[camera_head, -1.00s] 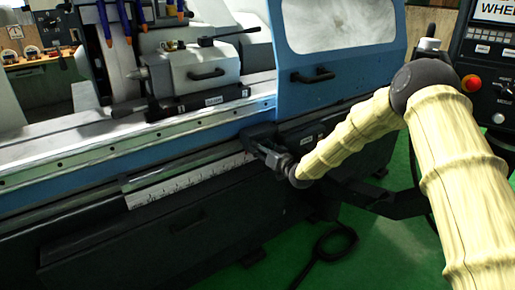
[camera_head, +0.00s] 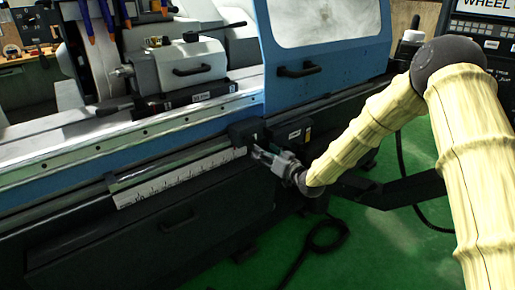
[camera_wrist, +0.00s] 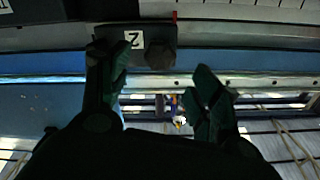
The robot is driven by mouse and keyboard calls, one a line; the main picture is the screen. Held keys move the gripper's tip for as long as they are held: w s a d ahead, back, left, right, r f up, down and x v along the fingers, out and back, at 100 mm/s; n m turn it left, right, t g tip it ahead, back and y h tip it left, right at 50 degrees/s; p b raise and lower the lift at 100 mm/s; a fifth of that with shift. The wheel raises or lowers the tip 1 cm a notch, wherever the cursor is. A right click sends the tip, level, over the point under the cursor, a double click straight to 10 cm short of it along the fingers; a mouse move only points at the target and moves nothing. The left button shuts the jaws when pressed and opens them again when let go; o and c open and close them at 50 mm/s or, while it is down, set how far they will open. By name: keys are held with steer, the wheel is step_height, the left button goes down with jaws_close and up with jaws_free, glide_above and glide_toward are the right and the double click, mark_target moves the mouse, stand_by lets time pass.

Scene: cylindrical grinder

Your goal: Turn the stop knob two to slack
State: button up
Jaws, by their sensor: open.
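In the wrist view a dark stop block (camera_wrist: 111,35) carries a white label that reads as a 2, turned over in this view. A dark faceted stop knob (camera_wrist: 160,55) sits at the block's lower right. My gripper (camera_wrist: 154,60) is open, with one finger to the left of the knob, overlapping the block in view, and the other to its right. The knob lies between the fingers in the picture; contact cannot be told. In the head view my gripper (camera_head: 262,153) is at the rail, just below a black block (camera_head: 243,132); the knob cannot be made out there.
A second black labelled block (camera_head: 293,133) is close to the right of my gripper. A white ruler scale (camera_head: 180,175) runs along the rail to the left. The blue machine door (camera_head: 285,95) stands above.

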steer(key=shift+v, duration=1.35)
